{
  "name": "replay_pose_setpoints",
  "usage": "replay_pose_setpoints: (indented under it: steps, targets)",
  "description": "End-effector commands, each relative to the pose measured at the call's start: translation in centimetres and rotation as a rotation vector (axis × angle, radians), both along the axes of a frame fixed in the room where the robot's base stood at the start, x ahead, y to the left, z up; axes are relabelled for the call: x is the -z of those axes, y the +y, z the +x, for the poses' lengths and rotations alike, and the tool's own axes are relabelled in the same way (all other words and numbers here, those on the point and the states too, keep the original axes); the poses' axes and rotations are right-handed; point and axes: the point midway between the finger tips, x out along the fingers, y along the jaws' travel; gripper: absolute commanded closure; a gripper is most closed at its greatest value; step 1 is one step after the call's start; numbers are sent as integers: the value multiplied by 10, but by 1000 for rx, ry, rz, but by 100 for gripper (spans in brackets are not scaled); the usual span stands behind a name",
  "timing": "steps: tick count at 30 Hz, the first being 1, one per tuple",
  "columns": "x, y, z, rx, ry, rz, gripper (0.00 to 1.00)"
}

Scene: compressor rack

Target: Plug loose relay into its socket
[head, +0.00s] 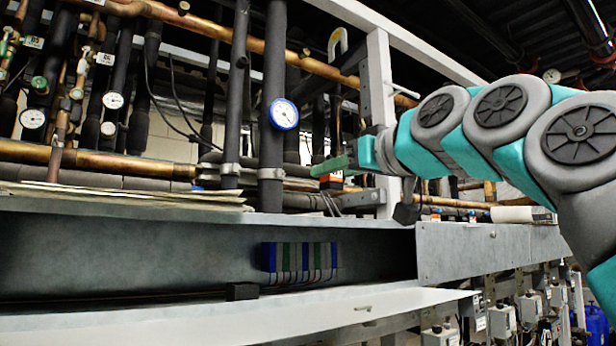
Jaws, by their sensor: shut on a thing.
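My gripper (338,168) is at the end of my teal and grey arm, right of centre, above and to the right of the trough. It points left. Its green finger is seen edge-on. It is shut on a small dark thing with an orange face (332,182), likely the loose relay, mostly hidden by the finger. A row of narrow blue, white and green modules (300,262) stands in the grey metal trough (130,250), below and left of the gripper and apart from it. A small black block (242,291) sits at the trough's front edge. I cannot tell which part is the socket.
Dark insulated pipes and copper pipes (90,155) with gauges run behind. A blue-rimmed gauge (284,114) is left of the gripper. A white upright post (380,95) stands close by my wrist. A grey cover panel (465,250) closes the trough's right part. Papers (120,195) lie on the upper ledge.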

Motion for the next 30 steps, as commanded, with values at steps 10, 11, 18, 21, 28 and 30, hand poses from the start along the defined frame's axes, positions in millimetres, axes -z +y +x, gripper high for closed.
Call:
replay_pose_setpoints:
  steps: [10, 11, 18, 21, 28, 30]
  targets:
    - [-3, 9, 5, -9, 0, 0, 100]
    - [-2, 11, 8, -9, 0, 0, 100]
    - [0, 27, 33, -8, 1, -1, 100]
    - [1, 34, 43, -8, 1, -1, 100]
    - [3, 50, 66, -8, 1, 0, 100]
    - [4, 55, 74, -8, 1, 0, 100]
